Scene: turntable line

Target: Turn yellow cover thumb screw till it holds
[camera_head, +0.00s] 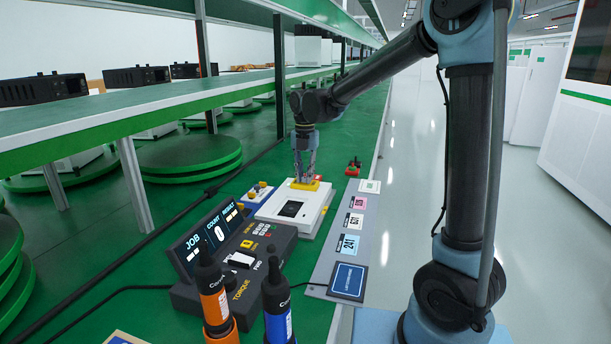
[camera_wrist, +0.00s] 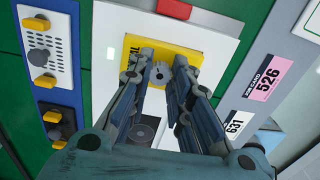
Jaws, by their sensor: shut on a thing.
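The white device (camera_head: 312,220) lies flat on the green bench, with a yellow cover (camera_head: 315,186) at its far end. In the wrist view the yellow cover (camera_wrist: 180,47) lies under my fingertips. A small grey thumb screw (camera_wrist: 160,72) with a ridged rim stands on the cover. My gripper (camera_head: 304,179) points down at it, and in the wrist view my gripper (camera_wrist: 161,68) has a finger on each side of the screw, shut on it. The screw is hidden by my fingers in the head view. Its seating cannot be told.
A box with yellow knobs (camera_wrist: 50,80) stands left of the device. A torque controller (camera_head: 235,250) and two screwdrivers, orange (camera_head: 214,300) and blue (camera_head: 278,310), stand nearer. Job cards (camera_head: 348,245) lie along the right edge. A red item (camera_head: 353,167) sits beyond.

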